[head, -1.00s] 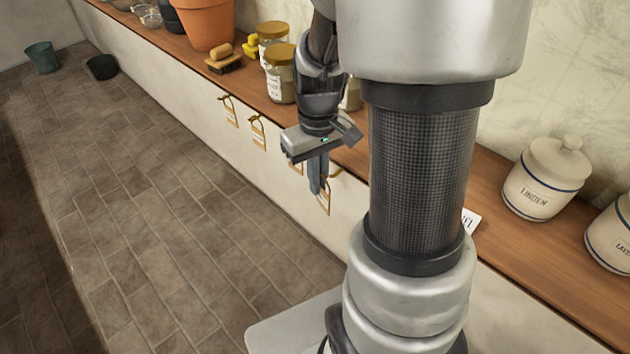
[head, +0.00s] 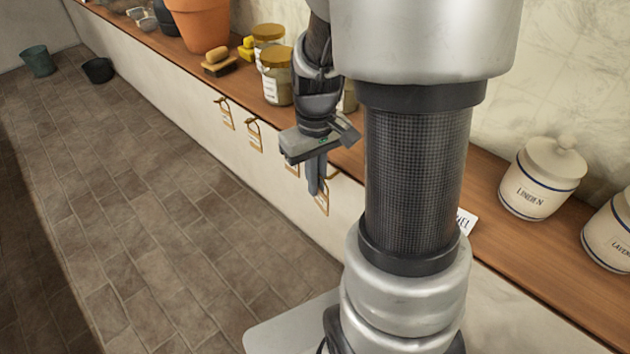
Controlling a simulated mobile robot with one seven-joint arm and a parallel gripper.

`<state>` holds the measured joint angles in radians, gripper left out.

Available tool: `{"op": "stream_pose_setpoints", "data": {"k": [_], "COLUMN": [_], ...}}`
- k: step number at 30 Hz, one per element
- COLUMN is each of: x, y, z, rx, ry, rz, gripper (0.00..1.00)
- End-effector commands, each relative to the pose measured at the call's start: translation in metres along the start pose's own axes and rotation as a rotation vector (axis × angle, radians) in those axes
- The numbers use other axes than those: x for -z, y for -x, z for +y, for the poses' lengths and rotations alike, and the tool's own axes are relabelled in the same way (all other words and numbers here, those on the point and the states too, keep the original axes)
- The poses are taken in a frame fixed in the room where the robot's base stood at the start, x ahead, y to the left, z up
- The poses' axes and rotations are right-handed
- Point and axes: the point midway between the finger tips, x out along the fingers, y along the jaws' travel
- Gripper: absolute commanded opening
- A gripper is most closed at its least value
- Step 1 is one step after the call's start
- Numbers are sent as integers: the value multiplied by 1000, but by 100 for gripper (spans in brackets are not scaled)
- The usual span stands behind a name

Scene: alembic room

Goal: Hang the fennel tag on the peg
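My gripper (head: 316,180) points down in front of the shelf edge. Its fingers are seen from the side, so their gap does not show. A brass-edged tag (head: 322,204) is right at or behind the fingertips, beside a peg (head: 333,176); I cannot tell whether it is gripped or hanging. Other similar tags hang on pegs along the shelf front, one at the left (head: 227,122) and one beside it (head: 255,140). Another (head: 292,170) is mostly hidden under my gripper. The tags' writing is too small to read. A white card (head: 466,221) ending in "EL" is partly hidden behind my arm.
The wooden shelf (head: 400,175) carries glass jars (head: 278,84), a brush (head: 220,66), a terracotta pot (head: 203,25) and, at the right, white lidded jars (head: 540,180). The tiled floor (head: 140,200) is open, with two buckets (head: 38,60) at the far end.

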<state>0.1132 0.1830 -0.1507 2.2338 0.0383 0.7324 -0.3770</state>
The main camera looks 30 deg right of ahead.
Motion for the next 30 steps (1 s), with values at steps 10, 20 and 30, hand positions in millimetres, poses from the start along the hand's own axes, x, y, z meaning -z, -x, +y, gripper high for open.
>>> {"op": "stream_pose_setpoints", "data": {"k": [10, 20, 30], "x": [3, 5, 7], "y": [-1, -1, -2], "z": [11, 20, 26], "rx": [0, 0, 0], "ry": [-2, -2, -1], "rz": [0, 0, 0], "gripper": [0, 0, 0]}}
